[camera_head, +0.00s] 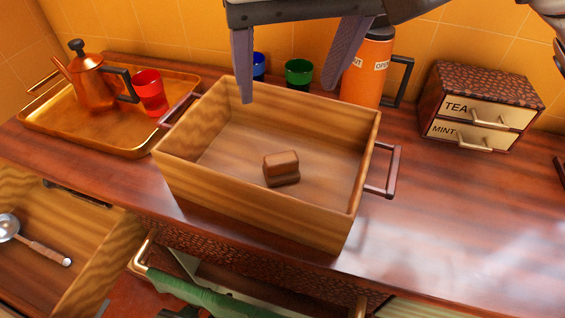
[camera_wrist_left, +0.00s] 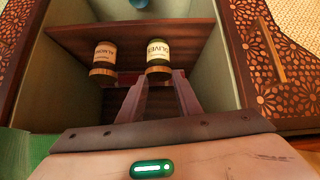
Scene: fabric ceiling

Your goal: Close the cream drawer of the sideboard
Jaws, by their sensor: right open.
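I cannot clearly tell which part is the cream drawer. In the head view, an open drawer (camera_head: 95,255) with a wood-grain inside juts out at the lower left of the sideboard (camera_head: 460,225). A pale striped surface (camera_head: 440,308) shows at the bottom right edge, mostly cut off. My right gripper (camera_head: 288,97) is open and empty, above the back of a wooden crate.
The crate (camera_head: 260,220) holds a brown block (camera_head: 281,168). A copper tray (camera_head: 130,150), an orange flask (camera_head: 366,70) and a tea chest (camera_head: 480,105) stand around it. A green cloth (camera_head: 205,297) hangs below. Two jars (camera_wrist_left: 104,60) (camera_wrist_left: 158,58) stand on the compartment's shelf.

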